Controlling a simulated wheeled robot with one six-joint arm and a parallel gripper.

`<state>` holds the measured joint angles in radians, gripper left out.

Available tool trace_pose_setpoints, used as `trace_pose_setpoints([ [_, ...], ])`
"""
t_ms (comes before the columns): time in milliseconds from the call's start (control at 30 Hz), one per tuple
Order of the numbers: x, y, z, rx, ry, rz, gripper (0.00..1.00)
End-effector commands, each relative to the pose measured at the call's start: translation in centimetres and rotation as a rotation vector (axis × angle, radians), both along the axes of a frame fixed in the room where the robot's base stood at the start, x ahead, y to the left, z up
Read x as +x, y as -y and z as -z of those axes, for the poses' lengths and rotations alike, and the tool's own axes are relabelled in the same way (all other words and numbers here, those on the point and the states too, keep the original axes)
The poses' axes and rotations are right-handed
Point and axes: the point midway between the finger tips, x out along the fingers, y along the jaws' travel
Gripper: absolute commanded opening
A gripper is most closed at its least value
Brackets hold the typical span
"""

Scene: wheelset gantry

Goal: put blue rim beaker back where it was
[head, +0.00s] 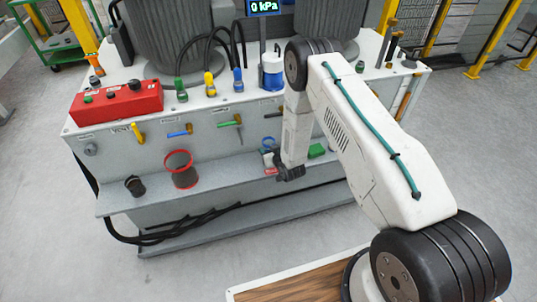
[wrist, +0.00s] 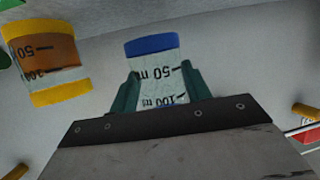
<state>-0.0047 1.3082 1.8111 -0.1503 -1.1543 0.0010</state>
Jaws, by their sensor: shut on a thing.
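The blue rim beaker (wrist: 153,72) is clear, with a blue band and black volume marks. In the wrist view it sits between the teal fingers of my gripper (wrist: 160,78), which is shut on it. Its lower part is hidden by the gripper body. In the head view my gripper (head: 287,172) is at the front shelf of the grey bench, partly hidden by my arm. A small blue-rimmed shape shows just left of the arm there; I cannot tell whether it is the held beaker.
A yellow-banded beaker (wrist: 46,62) with brown contents is left of the held beaker. A red-rimmed dark container (head: 181,170) and a small black item (head: 135,186) stand on the shelf's left part. Coloured valve handles (head: 230,124) project above the shelf.

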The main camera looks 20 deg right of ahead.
Motion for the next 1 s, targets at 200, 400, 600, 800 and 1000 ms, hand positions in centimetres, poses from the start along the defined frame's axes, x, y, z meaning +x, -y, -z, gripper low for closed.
trace_pose_setpoints([
  [200,0.9,0.2,1.4,0.000,-0.002,0.000,0.22],
  [400,1.0,0.2,3.6,0.000,0.000,0.000,0.22],
  [600,1.0,0.1,3.6,0.000,0.000,0.000,0.22],
  [800,1.0,0.1,3.9,0.000,0.000,0.000,0.67],
  [1000,1.0,0.2,3.9,0.000,0.000,0.000,0.69],
])
